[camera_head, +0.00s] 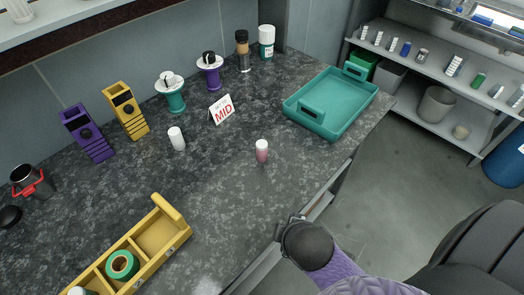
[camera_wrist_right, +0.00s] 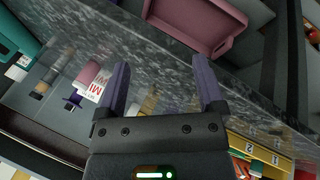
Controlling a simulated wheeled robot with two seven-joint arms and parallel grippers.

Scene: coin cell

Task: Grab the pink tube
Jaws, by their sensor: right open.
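The pink tube (camera_head: 262,154) stands upright with a white cap on the dark counter, near the front edge and left of the teal tray. In the right wrist view a pink cylinder (camera_wrist_right: 88,73), seemingly this tube, shows left of the fingers, in front of the MID sign. My right gripper (camera_wrist_right: 161,75) is open, with nothing between its purple fingers. In the head view the right gripper (camera_head: 288,226) is at the counter's front edge, below and apart from the tube. My left gripper is not in view.
A teal tray (camera_head: 309,116) lies to the right, a MID sign (camera_head: 221,109) behind the tube. A white bottle (camera_head: 177,139) stands left; a yellow compartment box (camera_head: 159,239) is at lower left. The counter around the tube is clear. A pink tray (camera_wrist_right: 199,24) shows in the wrist view.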

